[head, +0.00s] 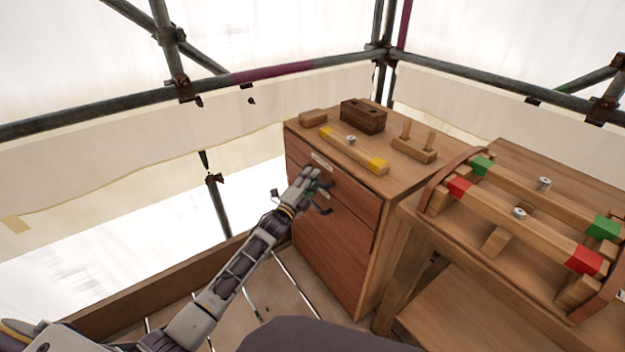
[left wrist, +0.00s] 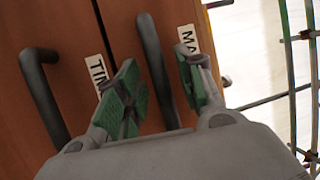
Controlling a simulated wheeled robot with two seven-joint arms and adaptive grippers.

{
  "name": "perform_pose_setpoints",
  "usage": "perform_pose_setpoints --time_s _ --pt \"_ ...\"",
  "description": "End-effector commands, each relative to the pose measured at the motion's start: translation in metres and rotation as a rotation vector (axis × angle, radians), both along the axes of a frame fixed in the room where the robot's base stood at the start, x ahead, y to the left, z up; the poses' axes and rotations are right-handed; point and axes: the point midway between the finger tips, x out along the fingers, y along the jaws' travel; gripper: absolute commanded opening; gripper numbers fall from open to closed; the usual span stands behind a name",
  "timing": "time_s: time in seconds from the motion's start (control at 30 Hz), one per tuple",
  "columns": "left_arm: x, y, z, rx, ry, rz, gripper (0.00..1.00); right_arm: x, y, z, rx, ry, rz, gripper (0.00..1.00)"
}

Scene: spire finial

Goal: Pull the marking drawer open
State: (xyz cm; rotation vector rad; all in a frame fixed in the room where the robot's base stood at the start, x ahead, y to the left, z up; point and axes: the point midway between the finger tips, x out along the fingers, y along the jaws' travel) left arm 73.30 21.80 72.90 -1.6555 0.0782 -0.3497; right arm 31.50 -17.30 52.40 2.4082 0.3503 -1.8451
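The marking drawer (head: 350,191) is the top front of the wooden cabinet, flush with it and closed, with a pale label (head: 321,161). In the left wrist view its label reads "MA" (left wrist: 188,40), partly hidden by a finger. Its dark bar handle (left wrist: 151,55) runs between the fingers of my left gripper (left wrist: 163,92). The green-padded fingers are open, one on each side of the bar; I cannot tell if they touch it. In the head view my left gripper (head: 316,188) is at the drawer front and hides this handle. My right gripper is not in view.
Below is a front labelled "TIM" (left wrist: 98,75) with its own dark handle (left wrist: 40,95). Wooden blocks and a yellow-ended bar (head: 352,150) lie on the cabinet top (head: 310,139). A bench (head: 508,155) with red- and green-ended bars stands right. Scaffold poles (head: 100,103) surround the planked floor.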

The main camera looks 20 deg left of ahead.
Motion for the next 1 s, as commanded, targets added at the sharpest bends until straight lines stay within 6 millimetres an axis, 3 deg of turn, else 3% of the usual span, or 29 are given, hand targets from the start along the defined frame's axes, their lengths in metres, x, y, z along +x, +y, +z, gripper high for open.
perform_pose_setpoints --time_s 0.53,0.83,1.0 --pt "0.0086 -0.0024 0.0017 0.0 0.001 0.0 0.37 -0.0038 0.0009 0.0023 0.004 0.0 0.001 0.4" --pt "0.0085 -0.0022 0.0015 0.0 0.001 0.0 0.01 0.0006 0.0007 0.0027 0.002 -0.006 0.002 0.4" --pt "0.0084 -0.0022 0.0013 0.0 0.001 0.0 0.0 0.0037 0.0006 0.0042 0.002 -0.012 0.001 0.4"
